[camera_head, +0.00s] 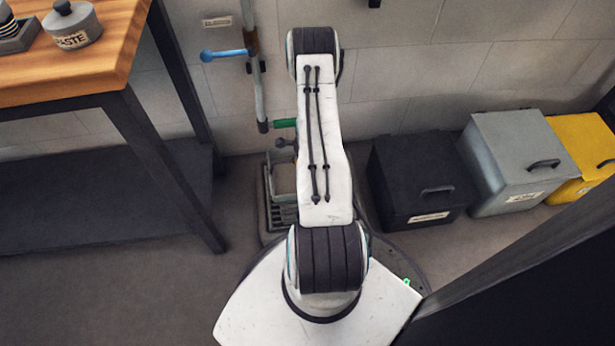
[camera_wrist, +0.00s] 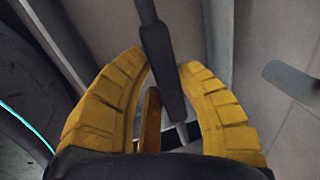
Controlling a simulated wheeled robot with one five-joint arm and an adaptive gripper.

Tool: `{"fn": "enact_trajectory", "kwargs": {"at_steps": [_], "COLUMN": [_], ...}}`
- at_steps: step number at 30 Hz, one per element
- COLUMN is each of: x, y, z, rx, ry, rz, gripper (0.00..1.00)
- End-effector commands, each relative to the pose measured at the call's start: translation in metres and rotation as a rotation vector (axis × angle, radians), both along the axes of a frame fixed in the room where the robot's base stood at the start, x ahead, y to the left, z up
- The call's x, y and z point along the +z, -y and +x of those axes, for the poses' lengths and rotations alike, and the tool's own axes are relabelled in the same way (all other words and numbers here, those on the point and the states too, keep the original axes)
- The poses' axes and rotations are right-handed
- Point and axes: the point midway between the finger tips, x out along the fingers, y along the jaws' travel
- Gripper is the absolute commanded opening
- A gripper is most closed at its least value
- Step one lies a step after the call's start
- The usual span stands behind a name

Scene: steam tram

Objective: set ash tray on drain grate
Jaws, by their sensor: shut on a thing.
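I cannot tell from this view whether the handle belongs to the ash tray. In the head view my gripper is hidden behind my arm. The slotted drain grate (camera_head: 283,217) lies on the floor left of my arm, partly covered by it. A pale grey-green, frame-like thing (camera_head: 283,180) shows just above the slots, also partly hidden; I cannot tell if it is the tray.
Pipes with a blue lever (camera_head: 224,54) and a green lever (camera_head: 284,123) run down the wall. A wooden-topped table (camera_head: 85,60) stands left. A black box (camera_head: 420,178), a grey box (camera_head: 520,155) and a yellow box (camera_head: 585,140) line the wall at right.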

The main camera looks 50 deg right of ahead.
Motion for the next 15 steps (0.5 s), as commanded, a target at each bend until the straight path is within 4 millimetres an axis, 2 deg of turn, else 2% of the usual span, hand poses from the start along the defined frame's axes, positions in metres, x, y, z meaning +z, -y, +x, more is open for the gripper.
{"fn": "enact_trajectory", "kwargs": {"at_steps": [1, 7, 15], "x": [-0.011, -0.031, -0.037], "y": [0.001, 0.001, 0.001], "z": [0.001, 0.001, 0.001], "rx": [0.0, 0.0, 0.0], "ry": [0.002, 0.003, 0.002], "rz": [-0.002, -0.003, -0.002], "gripper": [0.0, 0.0, 0.0]}}
